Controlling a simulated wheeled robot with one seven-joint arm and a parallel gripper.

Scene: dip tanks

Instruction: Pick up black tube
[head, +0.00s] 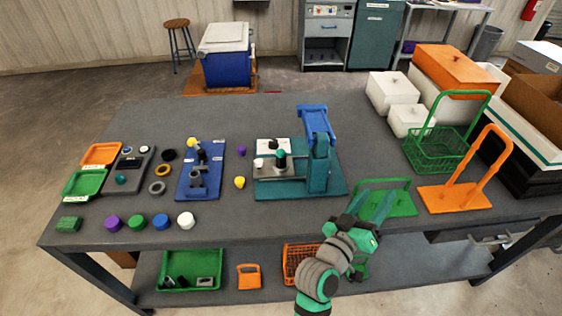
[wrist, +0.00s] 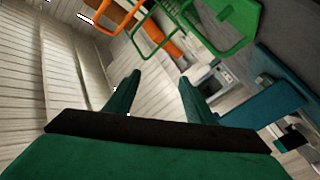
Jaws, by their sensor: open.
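My gripper (wrist: 160,80) is open and empty in the wrist view, with two green fingers spread apart and pointing toward the wall and baskets. In the head view my arm rises over the front edge of the table, right of the teal fixture. Dark, tube-like pieces (head: 168,282) lie in a green tray (head: 192,254) on the lower shelf, well left of my arm; they are too small to tell which is the black tube. A small black piece (head: 273,144) also shows on the teal fixture (head: 318,165).
A blue fixture (head: 214,160), coloured caps and small trays occupy the table's left side. A green handled plate (head: 398,207), orange handled stand (head: 455,198) and green basket (head: 438,155) stand at right. An orange basket (head: 291,260) sits below. The table's back left is clear.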

